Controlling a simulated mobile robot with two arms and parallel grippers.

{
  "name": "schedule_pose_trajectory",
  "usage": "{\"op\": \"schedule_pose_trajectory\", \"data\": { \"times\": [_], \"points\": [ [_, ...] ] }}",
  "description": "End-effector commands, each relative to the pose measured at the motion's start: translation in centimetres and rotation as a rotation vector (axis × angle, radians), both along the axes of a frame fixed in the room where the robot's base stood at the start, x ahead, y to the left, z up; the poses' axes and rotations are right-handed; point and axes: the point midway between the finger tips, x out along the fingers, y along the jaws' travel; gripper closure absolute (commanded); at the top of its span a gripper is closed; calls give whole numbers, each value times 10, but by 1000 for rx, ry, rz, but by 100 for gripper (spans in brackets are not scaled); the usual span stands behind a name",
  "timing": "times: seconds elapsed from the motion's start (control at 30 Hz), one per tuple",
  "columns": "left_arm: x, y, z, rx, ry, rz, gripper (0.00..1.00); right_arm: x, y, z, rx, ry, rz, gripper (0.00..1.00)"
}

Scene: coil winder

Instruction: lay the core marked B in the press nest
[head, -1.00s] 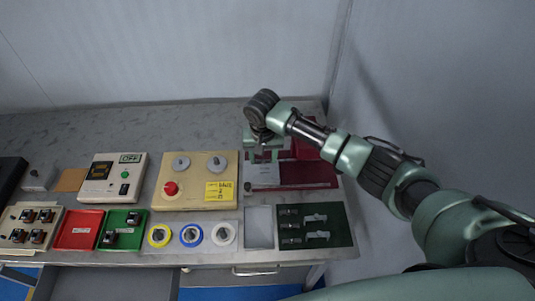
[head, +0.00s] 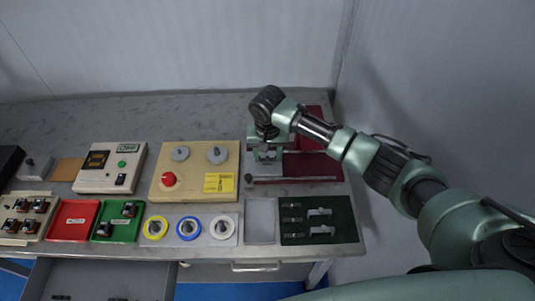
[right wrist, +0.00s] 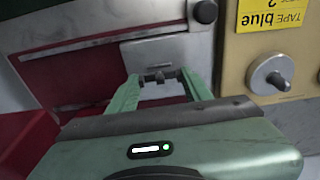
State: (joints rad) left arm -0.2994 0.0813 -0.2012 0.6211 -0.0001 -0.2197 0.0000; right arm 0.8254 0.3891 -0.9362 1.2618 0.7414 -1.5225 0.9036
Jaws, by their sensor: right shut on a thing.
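My right gripper (head: 267,157) is over the near left part of the red press base (head: 318,168). In the right wrist view its two green fingers are shut on a small grey notched core (right wrist: 158,77), held between the tips. No letter is readable on the core. A pale grey plate (right wrist: 152,50) on the red press lies just beyond the fingertips. Whether the core touches the plate or the nest, I cannot tell; the gripper hides the nest in the head view. My left gripper is not in view.
A dark green mat (head: 343,226) with several grey pieces and a grey tray (head: 261,222) lie in front of the press. The beige winder box (head: 208,193) with knobs stands close on the left. Tape rolls (head: 189,228) are nearer. A drawer (head: 100,279) stands open below.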

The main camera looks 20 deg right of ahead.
Motion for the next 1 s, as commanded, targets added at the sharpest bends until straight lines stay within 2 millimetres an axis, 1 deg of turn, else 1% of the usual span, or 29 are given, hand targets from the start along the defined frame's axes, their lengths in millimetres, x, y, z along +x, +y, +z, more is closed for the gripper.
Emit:
{"op": "schedule_pose_trajectory", "data": {
  "times": [0.47, 0.5, 0.53, 0.57, 0.87, 1.0],
  "points": [
    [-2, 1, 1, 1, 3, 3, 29, 0, 0, -12, 0, 1, -1, 89],
    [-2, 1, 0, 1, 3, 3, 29, 0, 0, -11, 0, 0, -1, 40],
    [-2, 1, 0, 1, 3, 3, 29, 0, 0, -11, 0, 0, -1, 31],
    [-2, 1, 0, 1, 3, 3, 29, 0, 0, -11, 0, 0, -1, 25],
    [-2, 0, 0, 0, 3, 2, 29, 0, 0, -10, 0, 0, 0, 25],
    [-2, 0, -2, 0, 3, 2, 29, 0, 1, -1, 1, -2, 0, 25]
  ]
}}
